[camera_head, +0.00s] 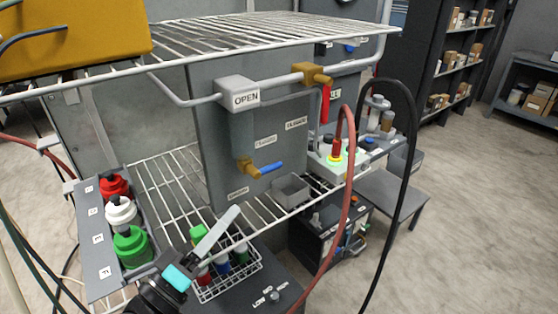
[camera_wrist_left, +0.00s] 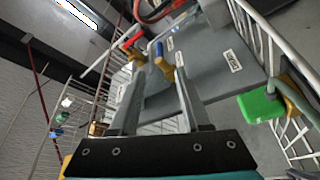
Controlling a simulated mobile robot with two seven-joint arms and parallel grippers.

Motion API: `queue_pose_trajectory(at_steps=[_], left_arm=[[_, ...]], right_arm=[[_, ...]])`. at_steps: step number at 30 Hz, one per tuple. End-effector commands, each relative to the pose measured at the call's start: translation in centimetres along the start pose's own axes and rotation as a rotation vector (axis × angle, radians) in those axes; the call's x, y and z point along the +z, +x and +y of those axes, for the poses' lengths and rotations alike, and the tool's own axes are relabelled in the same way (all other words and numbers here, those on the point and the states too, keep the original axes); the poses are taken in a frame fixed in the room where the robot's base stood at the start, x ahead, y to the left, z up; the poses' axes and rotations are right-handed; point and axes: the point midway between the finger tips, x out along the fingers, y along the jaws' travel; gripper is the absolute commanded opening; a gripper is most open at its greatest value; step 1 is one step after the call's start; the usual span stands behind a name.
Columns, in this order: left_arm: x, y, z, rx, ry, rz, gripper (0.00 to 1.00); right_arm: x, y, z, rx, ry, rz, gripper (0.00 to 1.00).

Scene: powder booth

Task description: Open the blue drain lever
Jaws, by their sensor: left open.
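The blue drain lever (camera_head: 270,168) sits on a brass valve (camera_head: 245,167) at the lower end of a grey vertical pipe, in front of a grey panel. It points right, crosswise to the pipe. In the left wrist view the blue lever (camera_wrist_left: 160,48) shows beyond the fingertips, near the brass valve (camera_wrist_left: 167,70). My left gripper (camera_head: 234,210) is below and left of the lever, fingers pointing up towards it. In the left wrist view the left gripper (camera_wrist_left: 157,72) is open and empty, apart from the lever. My right gripper is not in view.
A wire shelf (camera_head: 260,32) overhangs the valve. A red lever (camera_head: 325,103) hangs at upper right. A grey rack (camera_head: 100,255) with red, white and green bottles stands left. A wire basket (camera_head: 230,280) lies below. Red and black hoses (camera_head: 345,200) arch at right.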

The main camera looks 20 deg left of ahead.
Motion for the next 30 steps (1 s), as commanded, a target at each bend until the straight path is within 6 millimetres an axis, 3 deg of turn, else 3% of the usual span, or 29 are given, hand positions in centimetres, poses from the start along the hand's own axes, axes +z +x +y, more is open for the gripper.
queue_pose_trajectory(at_steps=[6, 30], left_arm=[[-0.1, 2.5, 0.1, 0.004, 0.001, 0.003, 0.47], [0.0, 13.0, 0.0, 0.002, 0.000, 0.001, 0.47]], right_arm=[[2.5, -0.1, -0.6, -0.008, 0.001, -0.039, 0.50], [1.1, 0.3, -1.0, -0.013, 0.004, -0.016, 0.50]])
